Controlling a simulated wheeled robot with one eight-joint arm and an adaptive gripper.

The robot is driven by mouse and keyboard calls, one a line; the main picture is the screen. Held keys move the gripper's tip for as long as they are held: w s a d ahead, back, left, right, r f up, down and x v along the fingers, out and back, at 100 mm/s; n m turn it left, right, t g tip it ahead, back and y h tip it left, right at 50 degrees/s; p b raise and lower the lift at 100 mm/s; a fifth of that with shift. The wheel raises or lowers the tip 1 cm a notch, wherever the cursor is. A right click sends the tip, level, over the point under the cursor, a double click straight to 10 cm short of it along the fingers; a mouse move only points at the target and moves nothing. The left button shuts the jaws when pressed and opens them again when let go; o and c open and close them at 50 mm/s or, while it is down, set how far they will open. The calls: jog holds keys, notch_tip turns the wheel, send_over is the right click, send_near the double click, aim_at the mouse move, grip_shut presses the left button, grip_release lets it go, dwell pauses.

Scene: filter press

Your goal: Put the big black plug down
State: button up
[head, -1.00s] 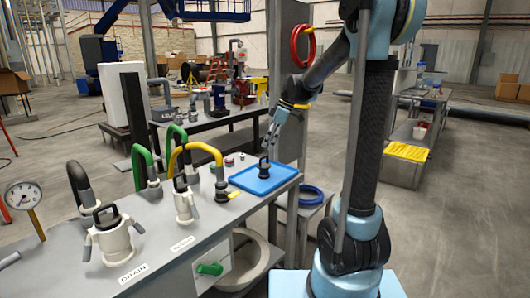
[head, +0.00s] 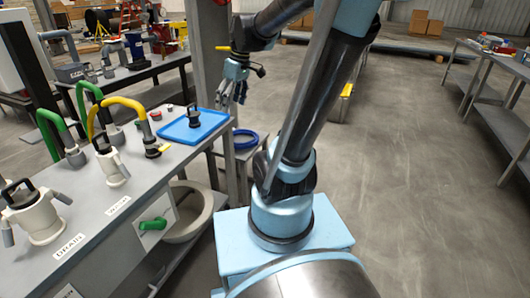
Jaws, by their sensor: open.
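The big black plug (head: 194,118) stands upright on the blue tray (head: 212,121) at the right end of the grey bench. My gripper (head: 232,103) is open and empty. In the picture it is just right of the plug and the tray's right edge, fingers pointing down, apart from the plug. Its exact height above the bench is hard to tell.
The bench (head: 92,205) carries a white fitting (head: 36,212) behind the DRAIN label, a second white fitting (head: 112,165), and green and yellow hoses. A blue ring (head: 245,139) lies on a low stand beside the bench.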

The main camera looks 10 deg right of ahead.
jog(key=s+d+f+m+h, duration=0.1)
jog(key=s+d+f+m, duration=0.3)
jog(key=s+f, duration=0.2)
jog(key=s+d+f+m+h, duration=0.1)
jog(key=s+d+f+m, duration=0.3)
jog(key=s, duration=0.6)
notch_tip(320, 180, down, 2)
jog(key=shift+s+d+f+m+t, duration=0.15)
jog(key=shift+d+f+m+t, duration=0.1)
jog(key=shift+m+t, duration=0.2)
